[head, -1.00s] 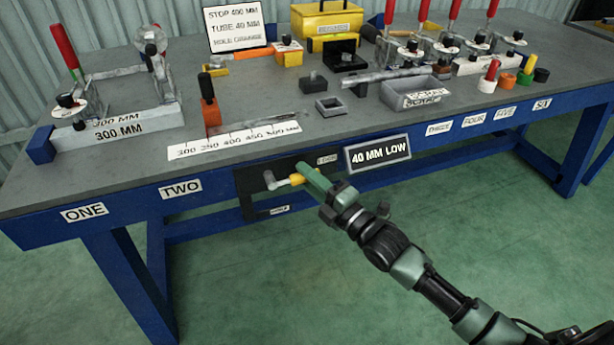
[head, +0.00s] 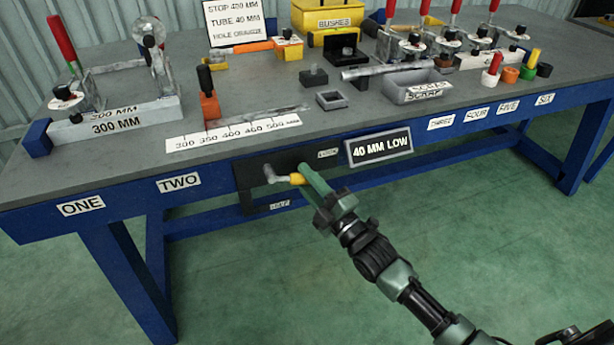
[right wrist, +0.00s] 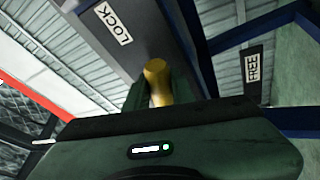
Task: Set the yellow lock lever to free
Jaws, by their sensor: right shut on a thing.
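The lock lever has a yellow grip (head: 297,179) on a bent metal arm (head: 272,177), mounted on a black plate (head: 247,177) at the bench's front edge. The arm points right and is close to level, between the LOCK label (head: 327,153) at upper right and the FREE label (head: 280,204) below. My right gripper (head: 303,177) is shut on the yellow grip. The right wrist view shows the yellow grip (right wrist: 157,80) between the fingers, with the LOCK label (right wrist: 114,23) at upper left and the FREE label (right wrist: 253,68) at right. My left gripper is out of view.
A 40 MM LOW sign (head: 380,148) hangs on the bench front just right of my gripper. The blue bench (head: 480,92) carries clamps, a scrap bin (head: 418,92) and a ruler strip (head: 235,132) above.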

